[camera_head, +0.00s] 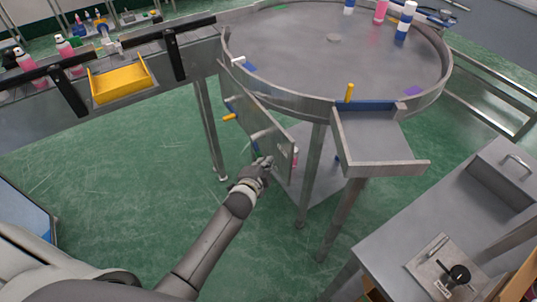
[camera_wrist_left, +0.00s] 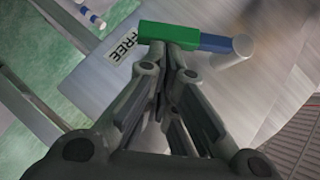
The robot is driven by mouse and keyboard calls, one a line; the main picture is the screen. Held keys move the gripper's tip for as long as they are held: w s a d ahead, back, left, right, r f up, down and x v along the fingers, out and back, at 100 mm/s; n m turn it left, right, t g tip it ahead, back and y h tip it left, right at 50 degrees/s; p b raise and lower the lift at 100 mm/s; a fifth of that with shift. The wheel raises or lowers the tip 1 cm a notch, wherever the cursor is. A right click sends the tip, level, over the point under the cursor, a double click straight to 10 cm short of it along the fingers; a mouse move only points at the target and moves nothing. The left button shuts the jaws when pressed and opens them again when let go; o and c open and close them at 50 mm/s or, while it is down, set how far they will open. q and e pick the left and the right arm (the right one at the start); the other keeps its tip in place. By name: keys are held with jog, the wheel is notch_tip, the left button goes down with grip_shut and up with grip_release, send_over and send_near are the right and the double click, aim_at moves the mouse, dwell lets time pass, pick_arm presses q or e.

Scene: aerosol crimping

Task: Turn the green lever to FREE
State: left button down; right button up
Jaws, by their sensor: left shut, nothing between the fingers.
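The green lever (camera_wrist_left: 170,32) shows in the left wrist view, lying across just beyond my left gripper's fingertips. A blue section and a grey round end (camera_wrist_left: 243,46) continue it to the right. A label reading FREE (camera_wrist_left: 124,44) is on the grey plate (camera_wrist_left: 95,88), close to the lever's left end. My left gripper (camera_wrist_left: 172,48) is shut and empty, its tips at or very near the lever; I cannot tell whether they touch. In the head view my left gripper (camera_head: 264,164) is at the panel (camera_head: 262,128) below the round table; the lever is mostly hidden there. My right gripper is not in view.
The round table (camera_head: 300,50) with its raised rim stands above the panel, its legs nearby. A grey side tray (camera_head: 375,140) juts out at right. A conveyor with a yellow bin (camera_head: 120,82) runs at left. A grey bench (camera_head: 430,225) stands at lower right. Green floor is open at left.

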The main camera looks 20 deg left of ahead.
pick_arm(q)
jog(key=f+t+b, duration=0.1)
jog(key=b, duration=0.1)
jog(key=a+f+m+b, duration=0.1)
jog(key=b, duration=0.1)
jog(key=w+f+m+t+y+b, duration=0.1)
jog(key=b, duration=0.2)
jog(key=shift+w+a+t, duration=0.1)
jog(key=shift+a+t, duration=0.2)
jog(key=shift+a, duration=0.1)
jog(key=shift+w+a+f+b, duration=0.25)
jog(key=shift+a+b, duration=0.15)
jog(key=shift+b, duration=0.15)
jog(key=shift+w+a+f, duration=0.1)
jog(key=shift+w+a, duration=0.05)
jog(key=shift+a, duration=0.05)
